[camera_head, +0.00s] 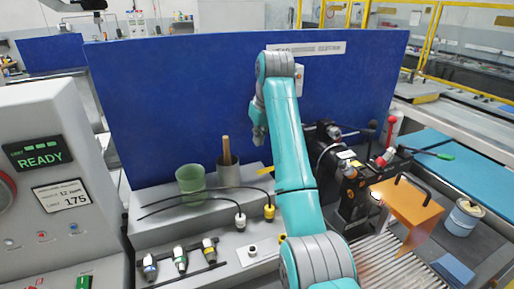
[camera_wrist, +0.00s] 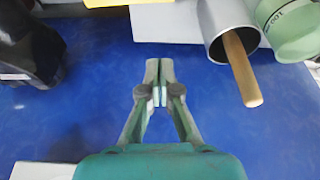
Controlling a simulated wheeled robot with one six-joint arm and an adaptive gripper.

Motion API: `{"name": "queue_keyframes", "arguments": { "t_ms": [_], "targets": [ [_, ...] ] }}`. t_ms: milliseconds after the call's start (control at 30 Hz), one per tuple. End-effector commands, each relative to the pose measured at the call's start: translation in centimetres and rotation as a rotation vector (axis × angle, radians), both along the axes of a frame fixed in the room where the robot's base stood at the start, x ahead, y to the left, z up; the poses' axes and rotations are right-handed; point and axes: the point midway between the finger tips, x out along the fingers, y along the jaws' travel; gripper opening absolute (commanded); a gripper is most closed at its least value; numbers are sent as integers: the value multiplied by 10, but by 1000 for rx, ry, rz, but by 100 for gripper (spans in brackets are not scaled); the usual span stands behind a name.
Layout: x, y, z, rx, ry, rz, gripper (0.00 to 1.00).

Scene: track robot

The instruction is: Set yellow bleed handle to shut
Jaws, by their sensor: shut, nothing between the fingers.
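A yellow piece (camera_head: 265,171), which may be the bleed handle, shows just left of my arm in the head view; the arm hides the rest. A yellow strip (camera_wrist: 112,3) at the top edge of the wrist view may be the same part, cut off by the frame. I cannot tell its setting. My gripper (camera_wrist: 160,68) is shut and empty in the wrist view, its fingertips together in front of the blue panel. In the head view my gripper (camera_head: 259,138) hangs above the grey bench, apart from the yellow piece.
A grey cup with a wooden stick (camera_head: 227,150) and a green cup (camera_head: 190,180) stand on the bench. Cables with white and yellow plugs (camera_head: 269,212) lie in front. A black machine (camera_head: 350,190) with levers stands at right. The blue panel (camera_head: 180,100) rises behind.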

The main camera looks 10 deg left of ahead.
Motion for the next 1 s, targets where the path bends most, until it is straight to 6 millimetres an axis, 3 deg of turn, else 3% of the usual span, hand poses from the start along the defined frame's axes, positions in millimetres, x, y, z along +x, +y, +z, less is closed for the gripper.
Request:
{"name": "queue_keyframes", "arguments": {
  "t_ms": [300,567,1000],
  "targets": [
    [13,11,-51,0,1,1,0],
    [22,19,-84,1,-1,2,0],
    [-3,-2,-84,3,-3,1,0]
  ]
}}
